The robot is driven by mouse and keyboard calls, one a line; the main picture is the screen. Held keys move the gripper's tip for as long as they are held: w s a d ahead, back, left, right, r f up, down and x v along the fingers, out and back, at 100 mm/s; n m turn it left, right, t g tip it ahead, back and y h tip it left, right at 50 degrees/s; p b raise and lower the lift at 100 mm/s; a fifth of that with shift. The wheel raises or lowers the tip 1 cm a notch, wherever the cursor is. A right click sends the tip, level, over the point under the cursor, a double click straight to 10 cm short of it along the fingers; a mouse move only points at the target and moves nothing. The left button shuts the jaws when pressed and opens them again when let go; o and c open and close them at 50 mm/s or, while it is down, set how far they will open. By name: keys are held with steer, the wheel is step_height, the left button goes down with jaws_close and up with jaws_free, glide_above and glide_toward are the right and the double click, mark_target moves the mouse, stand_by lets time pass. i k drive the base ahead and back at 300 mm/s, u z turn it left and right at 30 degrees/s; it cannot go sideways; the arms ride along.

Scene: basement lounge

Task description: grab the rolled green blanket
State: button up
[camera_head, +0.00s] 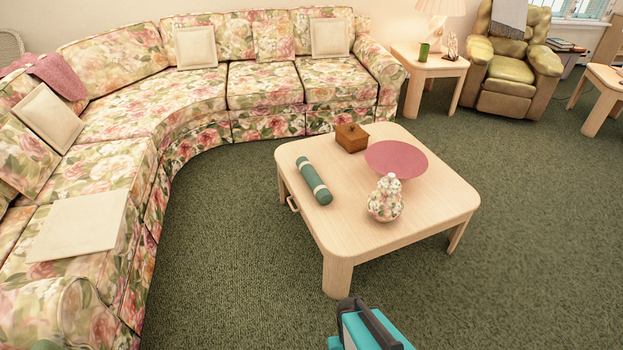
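The rolled green blanket (311,176) lies on the left part of the pale wooden coffee table (345,235). It is a dark green cylinder with a pale band near each end, lying on its side and slanting from upper left to lower right. Nothing covers it. A teal and dark part of my arm shows at the bottom edge, in front of the table and well apart from the blanket. My gripper's fingers are not in view.
On the table, a wooden box (352,138), a pink round disc (397,159) and a floral lidded jar (386,200) stand right of the blanket. A curved floral sofa (180,100) runs along the left and back. Green carpet (225,250) is clear around the table.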

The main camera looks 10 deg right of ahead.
mark_target(322, 193)
steer(key=i, duration=0.65)
steer(key=u, duration=0.1)
steer(key=k, duration=0.2)
steer(key=u, duration=2.4)
